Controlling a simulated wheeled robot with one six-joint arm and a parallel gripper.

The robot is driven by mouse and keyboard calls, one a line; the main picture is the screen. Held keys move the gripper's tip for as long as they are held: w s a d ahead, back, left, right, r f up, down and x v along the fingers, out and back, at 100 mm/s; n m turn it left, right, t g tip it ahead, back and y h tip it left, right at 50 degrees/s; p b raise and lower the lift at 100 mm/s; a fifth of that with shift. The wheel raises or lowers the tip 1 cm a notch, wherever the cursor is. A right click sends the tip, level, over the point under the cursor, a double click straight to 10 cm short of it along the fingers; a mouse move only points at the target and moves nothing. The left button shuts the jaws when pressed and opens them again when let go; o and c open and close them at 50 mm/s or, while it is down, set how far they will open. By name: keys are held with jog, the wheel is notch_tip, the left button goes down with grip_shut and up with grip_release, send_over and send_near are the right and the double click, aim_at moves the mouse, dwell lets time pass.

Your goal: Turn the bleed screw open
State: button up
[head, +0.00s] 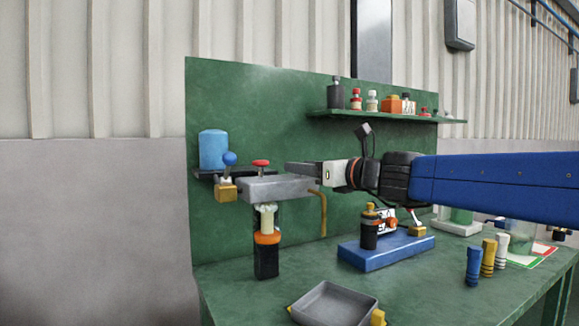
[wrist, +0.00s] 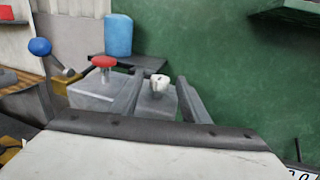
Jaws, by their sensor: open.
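The grey block (head: 275,187) stands on a post and carries a red knob (head: 260,163) and a blue ball lever (head: 229,158). In the wrist view the block (wrist: 90,98) shows the red knob (wrist: 103,62) at left and a small pale-topped screw (wrist: 159,80), apparently the bleed screw. My gripper (head: 292,168) is over the right part of the block and hides the screw in the head view. In the wrist view my gripper (wrist: 163,85) is open, one finger on each side of the screw. Whether either finger touches it cannot be told.
A blue container (head: 213,150) stands on a bracket behind the block. A brass pipe (head: 322,212) runs down at the block's right end. A grey tray (head: 335,304) and a blue base with fittings (head: 385,252) sit on the green bench. A shelf (head: 385,116) holds several bottles.

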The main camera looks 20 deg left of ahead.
aim_at(289, 175)
jog(key=shift+x, duration=2.75)
grip_shut()
